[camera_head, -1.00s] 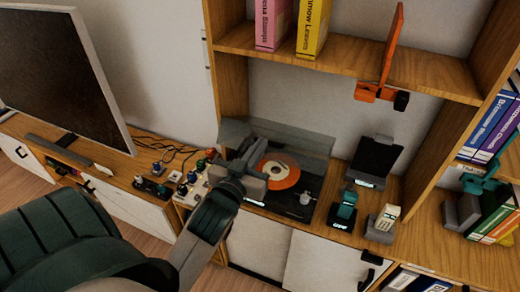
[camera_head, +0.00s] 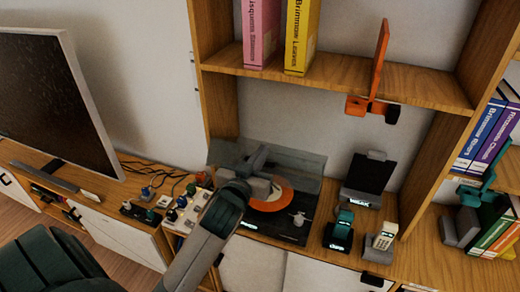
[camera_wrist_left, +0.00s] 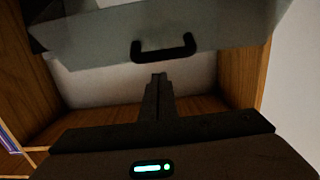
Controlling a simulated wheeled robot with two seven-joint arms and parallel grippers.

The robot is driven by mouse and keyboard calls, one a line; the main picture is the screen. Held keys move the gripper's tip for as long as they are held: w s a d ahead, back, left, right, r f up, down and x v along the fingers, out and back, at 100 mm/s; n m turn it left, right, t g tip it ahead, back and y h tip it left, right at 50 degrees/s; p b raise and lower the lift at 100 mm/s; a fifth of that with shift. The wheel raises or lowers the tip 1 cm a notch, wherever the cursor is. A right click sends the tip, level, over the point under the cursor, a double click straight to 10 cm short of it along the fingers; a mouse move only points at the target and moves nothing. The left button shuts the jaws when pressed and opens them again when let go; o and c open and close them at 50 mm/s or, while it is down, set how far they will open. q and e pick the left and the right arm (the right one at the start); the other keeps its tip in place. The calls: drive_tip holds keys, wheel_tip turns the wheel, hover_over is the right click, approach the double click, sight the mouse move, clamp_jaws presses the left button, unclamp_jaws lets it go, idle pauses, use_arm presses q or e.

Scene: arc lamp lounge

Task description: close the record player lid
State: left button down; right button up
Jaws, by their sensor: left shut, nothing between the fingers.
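The record player (camera_head: 290,228) is a dark box with an orange record (camera_head: 272,195) on its platter. Its translucent grey lid (camera_head: 308,163) stands raised at the back. In the left wrist view the lid (camera_wrist_left: 215,25) crosses the top, with a dark bar handle (camera_wrist_left: 165,50) on its edge. My left gripper (camera_head: 260,157) is over the player, in front of the raised lid. In the left wrist view its shut fingers (camera_wrist_left: 158,80) point toward the handle and appear just below it; I cannot tell whether they touch. My right gripper is not in view.
A control panel with knobs (camera_head: 187,212) stands left of the player. A black stand (camera_head: 368,178), a teal device (camera_head: 340,232) and a cream phone (camera_head: 381,238) stand to the right. A shelf (camera_head: 350,72) with books and an orange holder (camera_head: 378,75) is above.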

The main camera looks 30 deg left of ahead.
use_arm(q)
drive_tip(key=shift+s+d+f, duration=0.1)
drive_tip(key=shift+s+f, duration=0.15)
drive_tip(key=shift+f, duration=0.25)
drive_tip(key=shift+s+f, duration=0.2)
drive_tip(key=shift+f, duration=0.25)
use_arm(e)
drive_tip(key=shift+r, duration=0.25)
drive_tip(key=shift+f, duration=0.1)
